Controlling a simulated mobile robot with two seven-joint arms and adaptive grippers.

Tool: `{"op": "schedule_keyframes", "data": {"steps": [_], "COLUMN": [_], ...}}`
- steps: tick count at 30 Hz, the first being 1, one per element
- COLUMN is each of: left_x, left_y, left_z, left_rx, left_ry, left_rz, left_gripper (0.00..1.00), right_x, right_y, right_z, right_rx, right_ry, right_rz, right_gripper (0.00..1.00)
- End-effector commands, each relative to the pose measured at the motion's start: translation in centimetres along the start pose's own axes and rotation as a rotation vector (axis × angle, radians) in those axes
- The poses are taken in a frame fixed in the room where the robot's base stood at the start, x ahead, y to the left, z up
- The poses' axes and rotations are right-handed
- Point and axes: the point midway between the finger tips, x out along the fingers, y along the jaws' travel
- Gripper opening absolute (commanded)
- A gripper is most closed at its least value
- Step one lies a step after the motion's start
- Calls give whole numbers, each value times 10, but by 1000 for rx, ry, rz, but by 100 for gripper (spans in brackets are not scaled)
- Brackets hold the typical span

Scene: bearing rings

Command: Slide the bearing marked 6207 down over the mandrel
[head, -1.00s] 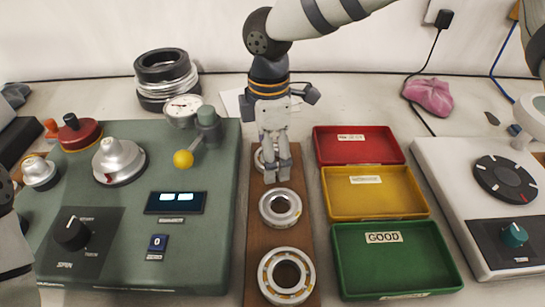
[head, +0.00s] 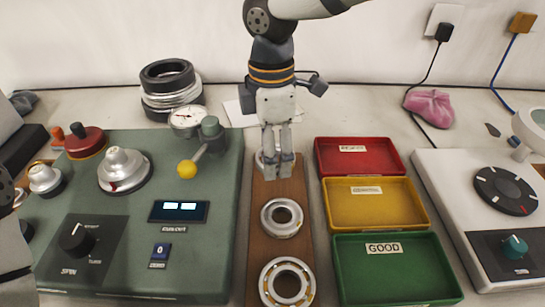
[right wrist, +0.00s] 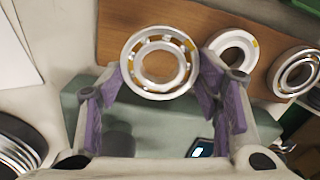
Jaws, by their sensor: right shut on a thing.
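My right gripper (head: 277,168) is at the far end of the wooden board, pointing down. In the right wrist view its purple-padded fingers (right wrist: 160,80) are shut on a steel bearing (right wrist: 132,78) with an open cage. In the head view this bearing (head: 261,160) is mostly hidden behind the fingers. I cannot tell whether it is clear of the board. Two more bearings, a middle one (head: 268,228) and a larger near one (head: 267,285), lie flat on the board. No 6207 marking is readable. A silver stepped hub (head: 122,165), possibly the mandrel, stands on the green machine.
The green machine (head: 120,255) left of the board carries a yellow-knobbed lever (head: 187,169), a dial gauge (head: 186,117) and a red-topped part (head: 84,140). Red (head: 357,172), yellow (head: 375,222) and green (head: 398,290) trays stand to the right. Stacked rings (head: 168,90) stand at the back.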

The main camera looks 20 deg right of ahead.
Motion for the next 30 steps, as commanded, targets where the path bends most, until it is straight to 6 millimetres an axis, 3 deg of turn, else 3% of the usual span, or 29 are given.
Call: {"op": "schedule_keyframes", "data": {"steps": [1,3,6,12,18,30], "left_x": [-12,-19,-27,-24,-24,-25], "left_y": [0,1,1,1,1,1], "left_z": [-8,-14,-20,-18,-17,-18], "left_rx": [0,0,1,1,1,1], "left_ry": [39,64,92,82,82,83], "left_rz": [1,3,4,3,3,3], "left_gripper": [40,40,40,40,40,40], "right_x": [-31,-52,-64,-75,-89,-120], "right_y": [-11,-29,-62,-103,-116,-117], "right_z": [-3,-6,-13,-22,-26,-26], "right_rx": [-3,-2,-4,-1,2,2], "right_ry": [1,1,-1,1,2,2], "right_rz": [32,34,29,14,14,14], "right_gripper": [17,17,17,17,17,17]}}
